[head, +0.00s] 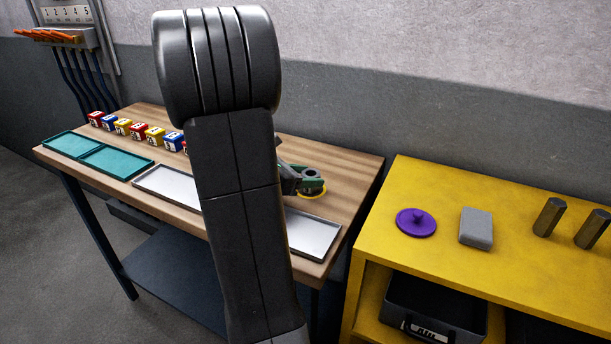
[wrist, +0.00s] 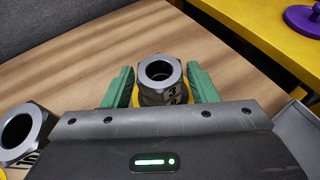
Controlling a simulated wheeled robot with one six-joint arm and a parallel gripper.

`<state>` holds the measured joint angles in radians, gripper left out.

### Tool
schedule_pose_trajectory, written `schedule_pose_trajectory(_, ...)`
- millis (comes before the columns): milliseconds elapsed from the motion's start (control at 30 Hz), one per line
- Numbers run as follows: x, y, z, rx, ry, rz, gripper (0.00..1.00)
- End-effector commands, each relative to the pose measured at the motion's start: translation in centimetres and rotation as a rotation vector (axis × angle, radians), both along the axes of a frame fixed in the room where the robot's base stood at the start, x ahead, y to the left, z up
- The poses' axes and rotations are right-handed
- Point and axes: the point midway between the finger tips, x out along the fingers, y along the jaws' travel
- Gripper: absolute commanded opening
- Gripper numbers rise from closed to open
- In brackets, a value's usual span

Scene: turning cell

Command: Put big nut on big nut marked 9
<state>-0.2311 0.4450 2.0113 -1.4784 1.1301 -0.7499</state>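A big grey steel hex nut (wrist: 160,97) with a round hole stands in the middle of the wrist view, with dark marks on its side that I cannot read surely. A yellow round piece (head: 313,194) shows beneath it. My gripper (wrist: 160,75) has its green fingers on either side of this nut, with small gaps visible, so it looks open around it. In the head view my gripper (head: 304,180) is low over the wooden table's right part. A second big nut (wrist: 24,133) is at the left edge of the wrist view, with a partly hidden mark.
Metal trays (head: 313,236) and teal trays (head: 116,162) line the wooden table's front edge. Several coloured numbered blocks (head: 139,131) stand behind them, partly hidden by my arm. The yellow bench (head: 450,265) at right holds a purple lidlike disc (head: 416,224), a grey block (head: 476,228) and hex bars (head: 549,217).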

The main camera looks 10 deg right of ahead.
Motion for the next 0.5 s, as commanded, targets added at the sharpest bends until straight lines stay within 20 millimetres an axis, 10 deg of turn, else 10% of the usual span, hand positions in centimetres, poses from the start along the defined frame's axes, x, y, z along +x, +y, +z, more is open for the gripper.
schedule_pose_trajectory(500,-0.25,0.65,0.80,-0.001,-0.001,0.002,0.63)
